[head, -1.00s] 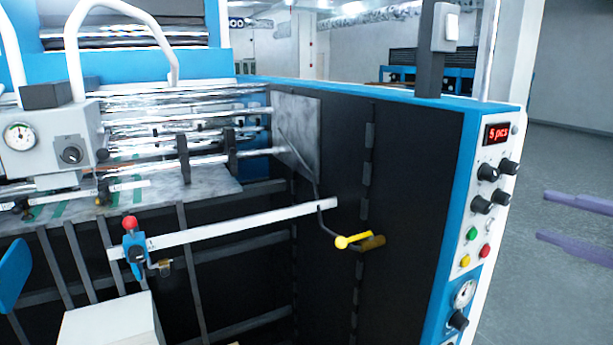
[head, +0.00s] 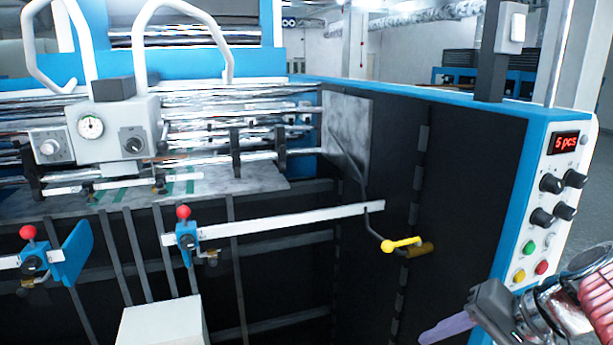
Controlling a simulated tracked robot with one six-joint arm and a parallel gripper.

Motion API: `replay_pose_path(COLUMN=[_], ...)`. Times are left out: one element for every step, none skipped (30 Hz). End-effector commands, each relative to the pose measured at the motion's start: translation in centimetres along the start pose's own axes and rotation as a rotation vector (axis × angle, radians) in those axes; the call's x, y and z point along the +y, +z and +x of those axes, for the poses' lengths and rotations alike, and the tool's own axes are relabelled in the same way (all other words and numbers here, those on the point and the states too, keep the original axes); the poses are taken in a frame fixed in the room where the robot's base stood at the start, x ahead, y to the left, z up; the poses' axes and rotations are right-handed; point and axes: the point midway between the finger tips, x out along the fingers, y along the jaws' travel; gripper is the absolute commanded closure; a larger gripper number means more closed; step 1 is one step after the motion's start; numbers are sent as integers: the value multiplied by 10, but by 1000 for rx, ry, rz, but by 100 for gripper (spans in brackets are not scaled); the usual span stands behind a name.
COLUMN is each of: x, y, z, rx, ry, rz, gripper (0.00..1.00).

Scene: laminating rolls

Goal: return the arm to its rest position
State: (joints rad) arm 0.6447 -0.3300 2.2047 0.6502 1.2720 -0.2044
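My arm is at the lower right of the head view, with a silver metal part and a pinkish-red coil. The dark grey body of my gripper (head: 442,331) shows there, with a pale purple finger pointing left at the bottom edge. Only one finger is clear; the rest is cut off by the frame, so its opening cannot be judged. No object shows at the visible finger. The gripper appears in front of the laminating machine's dark side panel (head: 470,190), below and left of its buttons.
The blue-edged control panel (head: 548,200) with knobs and buttons stands close behind my arm. A yellow-knobbed lever (head: 402,244) juts out left of it. A white bar (head: 290,220) with a red-knobbed clamp (head: 187,236) crosses the machine's front. A white box (head: 160,324) is at lower left.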

Motion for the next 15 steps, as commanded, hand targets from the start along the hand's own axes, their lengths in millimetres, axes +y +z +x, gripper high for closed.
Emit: replay_pose_path(x=[-1,0,0,0,1,1,1,2,2,3,3,4,4,5,5], y=[9,13,20,24,30,35,40,44,49,53,56,61,64,67,71], z=[8,11,14,17,19,21,23,25,26,28,29,30,31,32,33], rx=[-10,-11,-11,-9,-7,-1,2,6,14,19,26,35,43,50,63], ry=[35,57,84,104,124,148,165,183,205,222,236,256,271,285,302], rz=[-42,-63,-93,-114,-136,-165,-187,-208,-239,-262,-285,-316,-341,-365,-397], gripper=[59,59,59,59,59,59,59,59,59,59,59,59,59,59,59])
